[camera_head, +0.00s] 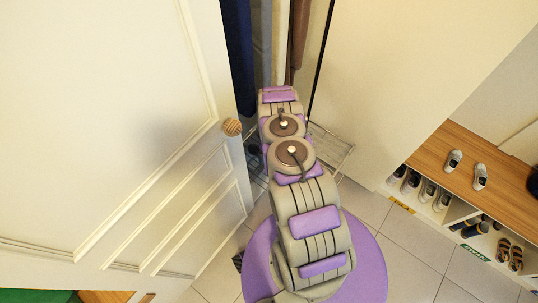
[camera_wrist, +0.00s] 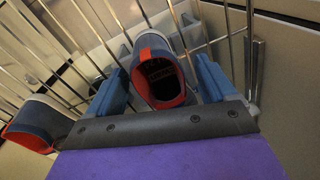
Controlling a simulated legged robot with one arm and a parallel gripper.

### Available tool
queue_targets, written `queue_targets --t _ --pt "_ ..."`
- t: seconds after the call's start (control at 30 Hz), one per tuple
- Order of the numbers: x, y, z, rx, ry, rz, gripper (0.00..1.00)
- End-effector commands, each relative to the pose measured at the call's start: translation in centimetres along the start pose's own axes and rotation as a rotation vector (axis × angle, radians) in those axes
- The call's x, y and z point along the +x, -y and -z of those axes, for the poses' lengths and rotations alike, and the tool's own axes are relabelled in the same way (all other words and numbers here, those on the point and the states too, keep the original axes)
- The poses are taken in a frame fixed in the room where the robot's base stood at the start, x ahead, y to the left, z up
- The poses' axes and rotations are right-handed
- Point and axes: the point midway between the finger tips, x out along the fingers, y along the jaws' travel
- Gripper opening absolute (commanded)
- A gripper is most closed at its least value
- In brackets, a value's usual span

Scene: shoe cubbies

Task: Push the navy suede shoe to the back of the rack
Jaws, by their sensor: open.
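The wire rack (camera_head: 333,147) stands in the opening behind the white door, partly hidden by my arm; its bars (camera_wrist: 227,45) also show in the wrist view. A navy-grey shoe (camera_wrist: 145,42) with a red-orange lining sits on it, its opening facing my gripper (camera_wrist: 161,68). My gripper is open, with one blue finger on each side of this shoe. I cannot tell whether the fingers touch it. A similar navy shoe (camera_wrist: 35,117) with orange trim lies to the left, outside the fingers. My gripper's fingers are hidden in the head view.
The white door (camera_head: 130,120) with a round knob (camera_head: 232,127) stands close left of my arm. Clothes (camera_head: 262,40) hang above the rack. A wooden-topped shoe bench (camera_head: 470,150) with several shoes is at the right. Tiled floor (camera_head: 400,250) lies clear between.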

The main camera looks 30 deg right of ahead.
Motion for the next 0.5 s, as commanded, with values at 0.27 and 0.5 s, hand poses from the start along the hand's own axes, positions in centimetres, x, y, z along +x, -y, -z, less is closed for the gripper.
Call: queue_targets --t 0.27,0.5 --pt "-3.1 0.0 0.0 0.001 0.0 0.001 0.84" --pt "-8.2 -0.1 0.1 0.002 -0.002 0.0 0.84"
